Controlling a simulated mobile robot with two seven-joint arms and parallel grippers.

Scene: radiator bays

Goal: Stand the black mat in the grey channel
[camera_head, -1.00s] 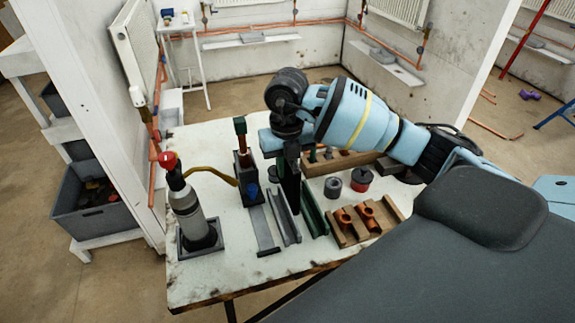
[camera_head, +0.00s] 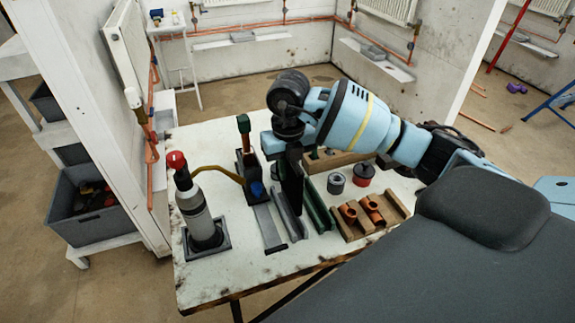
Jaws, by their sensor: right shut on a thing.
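My right gripper (camera_head: 287,152) points down over the table and is shut on the black mat (camera_head: 291,187). The mat hangs upright and edge-on below the fingers. The grey channel (camera_head: 288,218) lies on the table, running toward the near edge. The mat's lower end overlaps the far part of the grey channel in the picture, on its right side. I cannot tell whether the mat is inside the channel or just above it. The mat hides part of the channel's far end. My left gripper is not in view.
A green channel (camera_head: 318,212) lies close on the right, and a flat grey strip (camera_head: 268,228) on the left. A red-topped bottle (camera_head: 192,205) stands further left. A wooden rack with copper fittings (camera_head: 347,225) and two small cans stand right.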

